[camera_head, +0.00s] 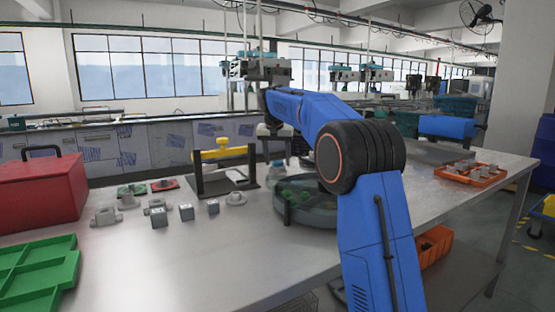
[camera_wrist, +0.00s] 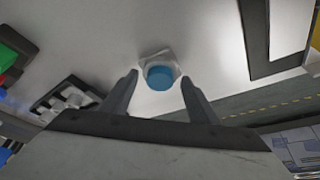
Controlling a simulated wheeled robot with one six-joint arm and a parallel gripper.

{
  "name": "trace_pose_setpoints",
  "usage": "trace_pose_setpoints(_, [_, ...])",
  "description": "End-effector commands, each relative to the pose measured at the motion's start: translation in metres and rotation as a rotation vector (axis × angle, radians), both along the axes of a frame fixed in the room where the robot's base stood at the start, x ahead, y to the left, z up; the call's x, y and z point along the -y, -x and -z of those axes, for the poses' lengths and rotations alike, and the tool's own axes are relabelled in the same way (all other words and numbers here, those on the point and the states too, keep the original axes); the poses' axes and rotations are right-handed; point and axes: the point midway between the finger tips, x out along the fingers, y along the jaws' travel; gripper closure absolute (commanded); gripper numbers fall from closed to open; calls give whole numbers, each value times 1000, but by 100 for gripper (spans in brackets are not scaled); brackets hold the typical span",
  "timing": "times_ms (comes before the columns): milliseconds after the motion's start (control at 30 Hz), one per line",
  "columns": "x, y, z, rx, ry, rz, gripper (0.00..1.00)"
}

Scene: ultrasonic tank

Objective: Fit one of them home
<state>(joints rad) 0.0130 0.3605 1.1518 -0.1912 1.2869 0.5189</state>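My gripper (camera_wrist: 160,96) is open, its two fingers apart with nothing held between them. In the wrist view a small clear or pale item with a round blue top (camera_wrist: 160,77) stands on the table just past the fingertips, centred between them. In the head view a small bluish clear item (camera_head: 277,171) stands below my gripper, mostly hidden, and looks like the same one. Grey metal parts stand on the table: square blocks (camera_head: 187,212), a flanged piece (camera_head: 236,198) and bracket-like pieces (camera_head: 105,216). Which of these the task means is not clear.
A black stand with a yellow bar (camera_head: 222,153) is left of my gripper. A round dark tray with green pieces (camera_head: 306,217) lies in front. A red box (camera_head: 40,193), green compartment tray (camera_head: 40,265) and orange tray of parts (camera_head: 470,173) also lie on the table (camera_head: 200,270).

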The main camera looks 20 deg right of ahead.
Motion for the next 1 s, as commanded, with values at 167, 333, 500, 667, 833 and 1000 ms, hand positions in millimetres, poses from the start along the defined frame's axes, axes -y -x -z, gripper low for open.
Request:
trace_pose_setpoints(167, [0,0,-1,1,0,0,45])
trace_pose_setpoints(333, [-1,2,-8,2,0,0,45])
trace_pose_setpoints(500, [-6,10,-30,4,0,0,45])
trace_pose_setpoints(667, [-12,21,-60,4,0,-1,45])
trace_pose_setpoints(833, [-19,32,-91,4,0,-1,45])
trace_pose_setpoints(1000, [-25,43,-122,4,0,-1,45])
